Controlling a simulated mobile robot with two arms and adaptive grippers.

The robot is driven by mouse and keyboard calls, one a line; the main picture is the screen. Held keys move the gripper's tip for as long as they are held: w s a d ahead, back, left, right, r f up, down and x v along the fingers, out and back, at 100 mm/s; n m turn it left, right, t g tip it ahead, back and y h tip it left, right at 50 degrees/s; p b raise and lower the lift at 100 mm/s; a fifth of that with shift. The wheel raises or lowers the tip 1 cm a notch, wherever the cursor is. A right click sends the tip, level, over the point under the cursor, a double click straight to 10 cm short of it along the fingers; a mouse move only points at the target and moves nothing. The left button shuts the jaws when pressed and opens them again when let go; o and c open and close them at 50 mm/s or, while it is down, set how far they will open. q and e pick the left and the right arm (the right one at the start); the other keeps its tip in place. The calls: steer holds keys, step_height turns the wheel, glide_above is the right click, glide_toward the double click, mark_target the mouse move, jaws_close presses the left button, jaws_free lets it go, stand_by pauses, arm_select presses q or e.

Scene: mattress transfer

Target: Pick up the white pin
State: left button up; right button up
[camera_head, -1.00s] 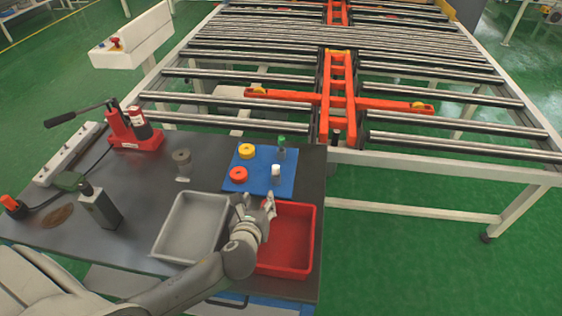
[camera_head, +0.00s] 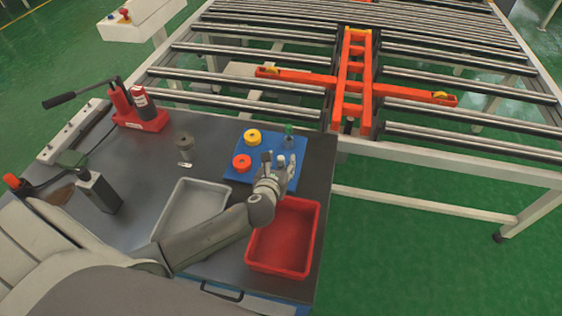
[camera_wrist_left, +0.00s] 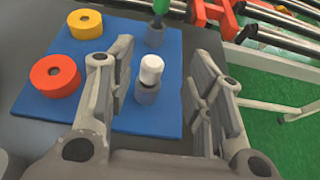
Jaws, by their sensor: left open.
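The white pin (camera_wrist_left: 151,69) stands upright in a grey holder (camera_wrist_left: 147,95) on the blue board (camera_wrist_left: 180,110). In the head view its white top (camera_head: 281,160) shows small between the fingers of my left gripper (camera_head: 279,165). In the left wrist view my left gripper (camera_wrist_left: 166,95) is open, with one finger to the left of the pin and the other to the right. The pin looks nearer the left finger, and I cannot tell whether they touch. My right gripper is not in view.
On the board are a yellow ring (camera_head: 252,137), a red-orange ring (camera_head: 242,162) and a green pin (camera_head: 289,130). A grey tray (camera_head: 190,213) and a red tray (camera_head: 318,225) stand in front. A roller conveyor (camera_head: 420,80) lies beyond the table.

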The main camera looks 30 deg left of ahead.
mark_target(280, 160)
arm_select(q)
steer(key=shift+w+a+f, duration=0.35)
steer(key=shift+w+f, duration=0.15)
steer(key=shift+w, duration=0.05)
steer(key=shift+x, duration=1.05)
steer(key=shift+w+a+f, duration=0.2)
steer(key=shift+w+f, duration=0.2)
steer(key=shift+f, duration=0.05)
jaws_close()
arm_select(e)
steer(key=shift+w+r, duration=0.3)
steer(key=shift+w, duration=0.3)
